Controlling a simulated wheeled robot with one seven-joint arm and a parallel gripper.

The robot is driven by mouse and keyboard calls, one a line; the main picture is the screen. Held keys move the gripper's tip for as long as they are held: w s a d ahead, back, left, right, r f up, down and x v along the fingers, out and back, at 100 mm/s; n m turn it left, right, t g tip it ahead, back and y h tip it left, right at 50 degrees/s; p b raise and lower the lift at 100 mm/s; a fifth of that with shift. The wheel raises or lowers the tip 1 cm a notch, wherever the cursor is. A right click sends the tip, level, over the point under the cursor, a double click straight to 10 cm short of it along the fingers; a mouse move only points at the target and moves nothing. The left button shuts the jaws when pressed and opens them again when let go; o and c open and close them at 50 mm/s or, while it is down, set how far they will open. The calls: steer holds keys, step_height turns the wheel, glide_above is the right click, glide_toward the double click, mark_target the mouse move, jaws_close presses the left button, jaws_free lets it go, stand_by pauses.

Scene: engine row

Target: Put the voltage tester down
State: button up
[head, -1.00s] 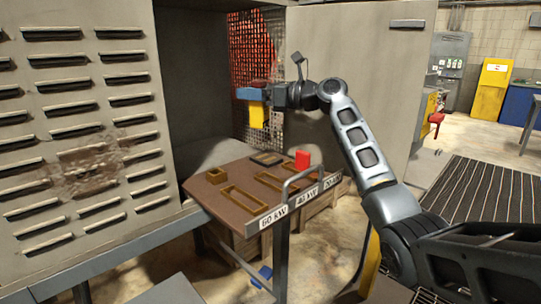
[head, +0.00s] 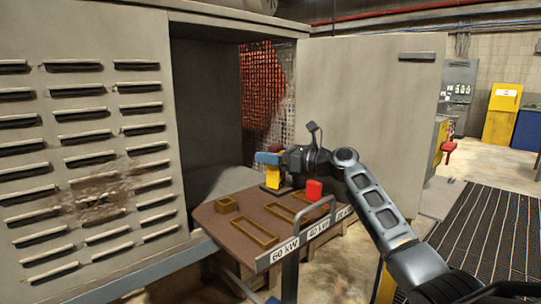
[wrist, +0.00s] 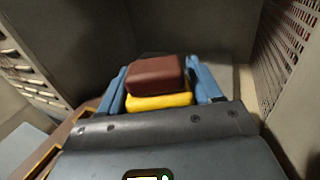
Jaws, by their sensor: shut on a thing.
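The voltage tester (head: 273,178) is a yellow block, with a dark red end that shows in the wrist view (wrist: 156,74). My gripper (head: 269,159) has blue fingers and is shut on it. The tester hangs upright at the far edge of the brown board (head: 235,239). I cannot tell whether its lower end touches the board. In the wrist view a blue finger stands on each side of the tester, and its lower part is hidden.
A red block (head: 314,189) stands close to my gripper's right. A metal handle (head: 320,209) rises at the front edge. An open grey cabinet door (head: 370,110) stands behind my arm.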

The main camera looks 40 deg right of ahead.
steer(key=o, duration=1.2)
steer(key=shift+s, duration=0.1)
steer(key=b+v, duration=0.1)
steer(key=v, duration=1.1)
